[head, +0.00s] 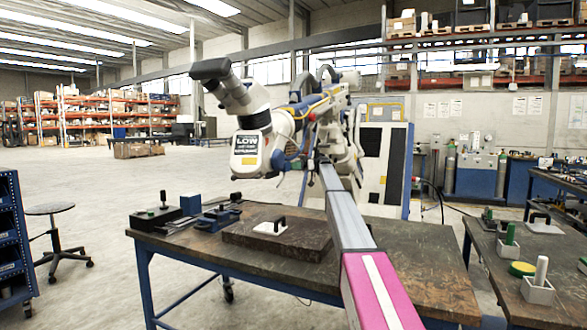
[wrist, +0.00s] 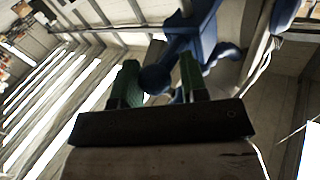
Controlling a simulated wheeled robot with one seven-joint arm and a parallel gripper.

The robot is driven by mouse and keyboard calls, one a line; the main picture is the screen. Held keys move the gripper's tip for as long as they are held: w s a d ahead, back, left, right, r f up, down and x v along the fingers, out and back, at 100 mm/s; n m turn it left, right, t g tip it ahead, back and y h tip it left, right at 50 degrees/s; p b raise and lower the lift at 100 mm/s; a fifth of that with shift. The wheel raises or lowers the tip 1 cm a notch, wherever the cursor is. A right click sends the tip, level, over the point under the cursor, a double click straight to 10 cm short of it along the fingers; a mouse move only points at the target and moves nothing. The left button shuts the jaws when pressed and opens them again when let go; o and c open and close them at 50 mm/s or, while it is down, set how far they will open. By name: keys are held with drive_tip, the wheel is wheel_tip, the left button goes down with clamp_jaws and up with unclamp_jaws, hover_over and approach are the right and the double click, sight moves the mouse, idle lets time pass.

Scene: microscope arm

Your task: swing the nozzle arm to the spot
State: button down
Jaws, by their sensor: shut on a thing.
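In the wrist view my gripper (wrist: 158,82) has two green fingers, shut on a round blue knob (wrist: 154,80). The knob joins a larger blue part (wrist: 193,28) above it. In the head view the white microscope-like head (head: 248,152) of the overhead arm hangs over the workbench, with dark eyepieces and a label reading LOW. A blue part (head: 294,160) shows beside the head. I cannot tell any marked spot.
A stool (head: 55,222) stands left; open floor lies behind.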

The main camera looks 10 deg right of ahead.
drive_tip(key=shift+a, duration=0.1)
drive_tip(key=c, duration=0.7)
unclamp_jaws()
drive_tip(key=shift+v, duration=3.7)
